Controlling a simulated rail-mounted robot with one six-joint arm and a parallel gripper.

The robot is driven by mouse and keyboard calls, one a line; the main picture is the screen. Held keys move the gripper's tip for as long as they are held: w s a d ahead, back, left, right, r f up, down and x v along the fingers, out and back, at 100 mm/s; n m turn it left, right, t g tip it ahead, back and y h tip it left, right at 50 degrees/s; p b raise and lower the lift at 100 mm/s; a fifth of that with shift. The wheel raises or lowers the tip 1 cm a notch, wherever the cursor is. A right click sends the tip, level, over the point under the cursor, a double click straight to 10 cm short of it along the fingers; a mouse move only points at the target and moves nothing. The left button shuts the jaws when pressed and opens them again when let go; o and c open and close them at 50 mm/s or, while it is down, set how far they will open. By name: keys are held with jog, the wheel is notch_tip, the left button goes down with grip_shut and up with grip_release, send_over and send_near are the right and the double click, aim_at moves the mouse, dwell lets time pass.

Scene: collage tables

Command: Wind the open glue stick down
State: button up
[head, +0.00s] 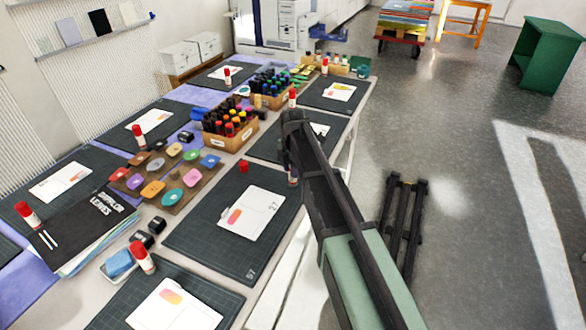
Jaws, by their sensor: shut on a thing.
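The open glue stick (293,179) shows only as a small pale sliver with a dark band at the right edge of a dark cutting mat (190,235). My arm hides most of it. My gripper (291,160) is at its upper part, shut on it, with its fingers largely hidden behind my dark arm links. I cannot see how far the glue sticks out. A loose red cap (243,167) rests on the same mat, to the left of my gripper.
A white card (255,210) lies on that mat. Capped glue sticks stand nearby, one at the front (142,258) and one behind (292,97). A tray of colored pads (165,195) and a wooden marker box (215,141) stand left.

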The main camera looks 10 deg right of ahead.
jog(key=o, duration=1.5)
notch_tip(320, 180, up, 8)
jog(key=p, duration=0.7)
jog(key=shift+f+p, duration=0.15)
jog(key=shift+p, duration=0.2)
jog(key=shift+f, duration=0.1)
